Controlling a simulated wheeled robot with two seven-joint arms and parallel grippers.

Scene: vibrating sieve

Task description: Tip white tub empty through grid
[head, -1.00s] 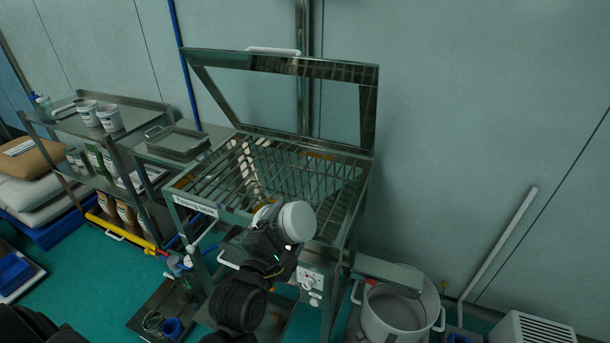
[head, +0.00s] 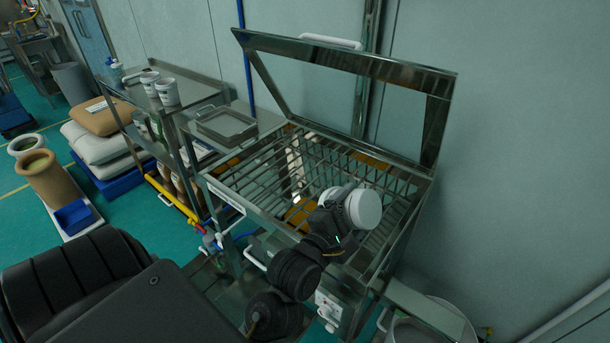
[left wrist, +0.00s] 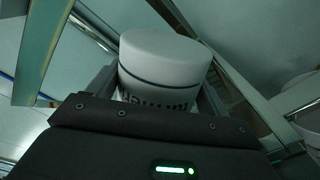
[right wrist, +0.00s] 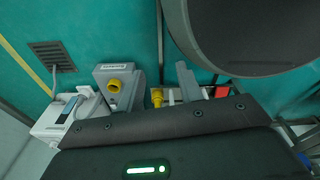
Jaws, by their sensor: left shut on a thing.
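The white tub (head: 366,209) is tilted over the grid, with a flat round white end facing the head camera. My left gripper (head: 338,212) is shut around it; the left wrist view shows the tub (left wrist: 165,65) between the fingers, with dark lettering partly hidden. The tub's mouth and contents are not visible. The grid (head: 265,182) of metal bars lies in the steel sieve table below the tub, with its framed lid (head: 345,55) raised behind. My right gripper (right wrist: 163,80) shows in the right wrist view, fingers apart with nothing held between them.
A shelf unit with two white tubs (head: 168,92) and a steel tray (head: 226,125) stands left of the sieve. A steel pot (head: 430,328) stands at lower right.

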